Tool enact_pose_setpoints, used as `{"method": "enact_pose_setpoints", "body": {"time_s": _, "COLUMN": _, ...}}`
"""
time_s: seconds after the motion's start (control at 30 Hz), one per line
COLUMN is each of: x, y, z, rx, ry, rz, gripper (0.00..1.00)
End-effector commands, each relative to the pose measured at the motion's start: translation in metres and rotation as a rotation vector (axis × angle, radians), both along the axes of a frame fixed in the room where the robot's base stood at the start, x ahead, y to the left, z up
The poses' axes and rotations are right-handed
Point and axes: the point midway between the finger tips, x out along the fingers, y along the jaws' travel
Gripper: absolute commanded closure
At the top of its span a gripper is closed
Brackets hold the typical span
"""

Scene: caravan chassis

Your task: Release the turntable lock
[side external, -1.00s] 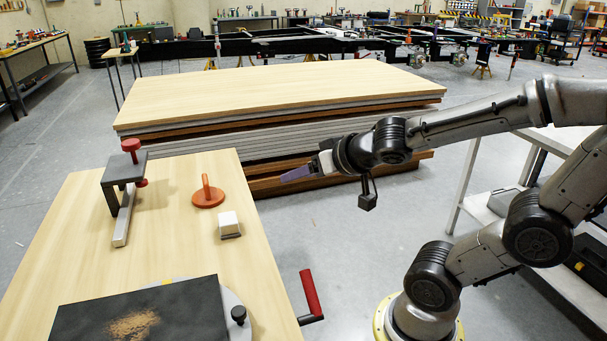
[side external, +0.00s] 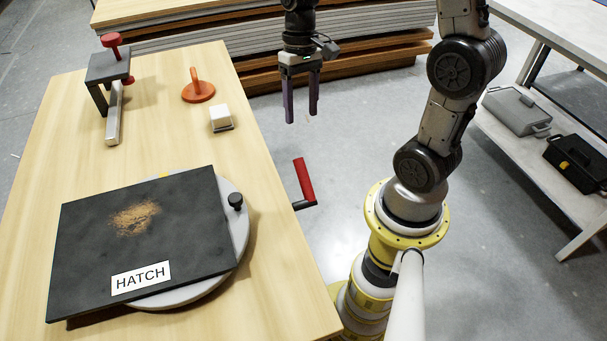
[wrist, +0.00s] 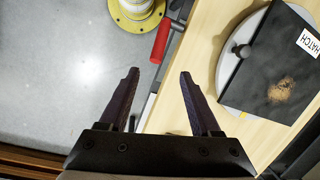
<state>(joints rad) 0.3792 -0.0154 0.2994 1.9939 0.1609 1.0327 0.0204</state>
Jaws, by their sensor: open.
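A grey round turntable (side external: 238,240) lies on the wooden bench, mostly hidden by a dark board labelled HATCH (side external: 175,235). A black knob (side external: 236,201) stands at its right rim. A red-handled lever (side external: 303,180) sticks out past the bench's right edge; I cannot tell whether it or the knob is the lock. My gripper (side external: 302,115) points down, open and empty, beyond the lever and right of the bench. In the wrist view, the lever's red handle (wrist: 161,41) shows ahead of the open fingertips (wrist: 158,76), with the turntable (wrist: 228,66) to the right.
On the bench (side external: 60,165) are a clamp with red knobs (side external: 108,70), an orange suction-cup-like handle (side external: 198,90) and a white block (side external: 221,117). Stacked panels (side external: 200,40) stand behind. A shelf with cases (side external: 515,112) is at right. Floor beside the lever is clear.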

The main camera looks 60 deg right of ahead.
Motion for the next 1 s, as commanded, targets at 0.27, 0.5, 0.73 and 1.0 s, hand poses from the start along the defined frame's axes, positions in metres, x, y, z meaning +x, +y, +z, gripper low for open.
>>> {"method": "enact_pose_setpoints", "body": {"time_s": 0.27, "x": 0.009, "y": -0.011, "z": -0.045, "rx": 0.158, "ry": 0.139, "rz": -0.134, "gripper": 0.36}}
{"method": "enact_pose_setpoints", "body": {"time_s": 0.5, "x": 0.003, "y": -0.009, "z": -0.062, "rx": 0.164, "ry": 0.153, "rz": -0.147, "gripper": 0.36}}
{"method": "enact_pose_setpoints", "body": {"time_s": 0.73, "x": -0.006, "y": 0.007, "z": -0.101, "rx": 0.163, "ry": 0.157, "rz": -0.146, "gripper": 0.36}}
{"method": "enact_pose_setpoints", "body": {"time_s": 1.0, "x": -0.016, "y": 0.025, "z": -0.147, "rx": 0.161, "ry": 0.154, "rz": -0.146, "gripper": 0.36}}
